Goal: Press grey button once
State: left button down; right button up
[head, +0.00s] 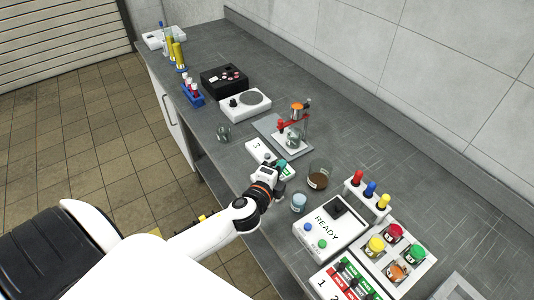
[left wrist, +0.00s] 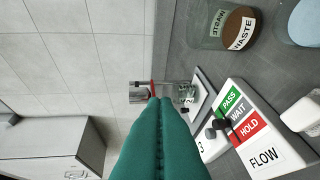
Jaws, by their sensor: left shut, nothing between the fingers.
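My left gripper (head: 281,166) has teal fingers and is shut and empty, above the bench by the white panel marked "3" (head: 257,146). In the left wrist view its shut fingers (left wrist: 160,105) fill the middle. There the panel (left wrist: 262,150) carries "FLOW" and green PASS, white WAIT and red HOLD labels, with a dark knob-like part (left wrist: 219,126) beside them. A white READY box (head: 327,228) has a blue button (head: 308,227) and a green button (head: 322,244). I cannot pick out a grey button with certainty. My right gripper is not in view.
A brown WASTE beaker (head: 318,176) and a pale blue beaker (head: 299,203) stand close to my left gripper. A stand with a red clamp (head: 292,124) is behind it. A tray of coloured jars (head: 419,264) is at right. Bare bench lies along the wall.

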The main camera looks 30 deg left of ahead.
pick_arm(q)
jog(key=w+d+r+m+t+h, duration=0.2)
jog(key=w+r+m+h, duration=0.35)
jog(key=m, duration=0.55)
jog(key=m+g, duration=0.9)
jog(key=m, duration=1.2)
send_over(267, 156)
notch_tip(267, 156, down, 4)
jog(key=shift+s+a+f+y+p, duration=0.15)
jog(key=shift+s+a+y+p, duration=0.1)
jog(key=shift+s+y+p, duration=0.2)
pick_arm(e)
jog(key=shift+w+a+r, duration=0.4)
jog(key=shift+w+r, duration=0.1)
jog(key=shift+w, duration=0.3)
pick_arm(q)
jog(key=shift+f, duration=0.15)
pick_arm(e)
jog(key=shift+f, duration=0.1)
pick_arm(q)
notch_tip(267, 156, down, 8)
jog(key=b, duration=0.5)
jog(key=shift+f+b, duration=0.3)
jog(key=shift+b, duration=0.25)
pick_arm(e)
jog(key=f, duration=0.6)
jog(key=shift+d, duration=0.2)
